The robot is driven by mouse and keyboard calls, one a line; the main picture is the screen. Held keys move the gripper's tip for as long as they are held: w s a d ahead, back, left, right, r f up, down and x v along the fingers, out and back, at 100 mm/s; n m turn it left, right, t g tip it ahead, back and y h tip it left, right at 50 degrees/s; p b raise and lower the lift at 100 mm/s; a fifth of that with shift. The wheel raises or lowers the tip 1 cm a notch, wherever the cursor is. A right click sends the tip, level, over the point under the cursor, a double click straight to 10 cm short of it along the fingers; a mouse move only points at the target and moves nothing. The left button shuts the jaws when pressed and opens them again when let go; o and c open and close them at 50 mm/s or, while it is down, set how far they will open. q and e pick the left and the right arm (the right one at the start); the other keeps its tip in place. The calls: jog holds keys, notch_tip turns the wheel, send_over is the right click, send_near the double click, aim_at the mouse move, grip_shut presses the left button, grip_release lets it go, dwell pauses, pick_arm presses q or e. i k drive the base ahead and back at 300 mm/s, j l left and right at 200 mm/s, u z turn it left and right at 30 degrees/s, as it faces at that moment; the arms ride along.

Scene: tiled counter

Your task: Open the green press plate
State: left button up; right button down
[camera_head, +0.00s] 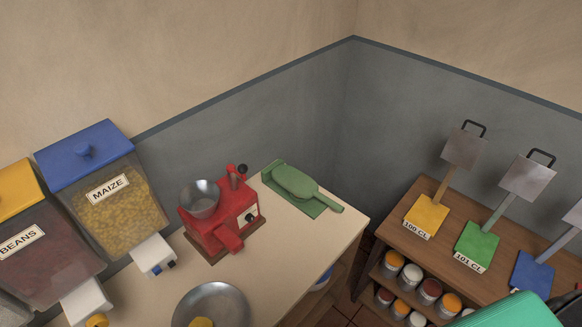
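The green press (296,185) stands at the far right end of the pale counter, against the grey wall. Its rounded top plate lies down over a flat green base (277,175), so the press looks shut. A green handle (331,205) points to the lower right, toward the counter's edge. The surfaces between plate and base are hidden.
A red grinder (240,211) with a metal bowl stands left of the press. A MAIZE dispenser (112,200) and a BEANS dispenser (41,241) stand farther left. A metal plate (238,304) is in front. A wooden shelf (403,235) with several coloured stands is at right.

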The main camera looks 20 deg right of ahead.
aim_at(299, 184)
jog(key=k+l+z, duration=0.1)
jog(key=l, duration=0.65)
jog(key=k+l+z, duration=0.1)
jog(key=l, duration=0.6)
